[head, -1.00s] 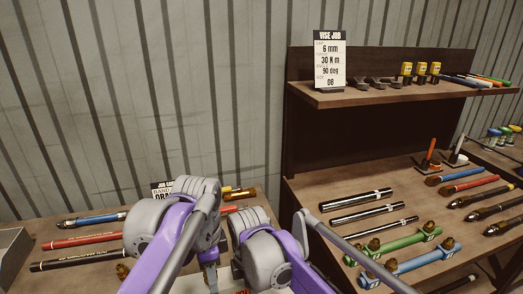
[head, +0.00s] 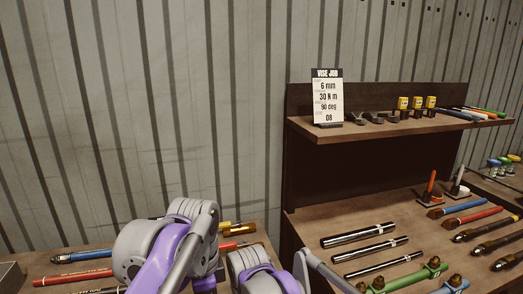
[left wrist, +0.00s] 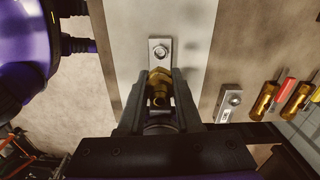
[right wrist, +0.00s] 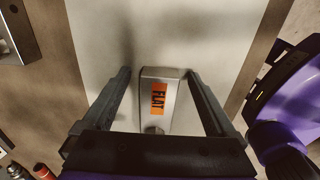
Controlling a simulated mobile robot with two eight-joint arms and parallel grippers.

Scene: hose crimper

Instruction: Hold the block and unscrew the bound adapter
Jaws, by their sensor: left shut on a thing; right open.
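My left gripper (left wrist: 159,76) is shut on the brass adapter. In the right wrist view a grey metal block (right wrist: 176,118) with an orange FLAT label stands on a pale surface. My right gripper (right wrist: 158,74) is open, with one finger on each side of the block and gaps between. Both grippers are hidden in the head view, where my arms cover the work spot.
A small metal block (left wrist: 230,100) and yellow-handled tools (left wrist: 266,100) lie to the right in the left wrist view. In the head view, a shelf (head: 400,128) carries a VISE JOB card (head: 327,97). Chrome rods (head: 358,235) and a green bar (head: 405,279) lie on the right bench.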

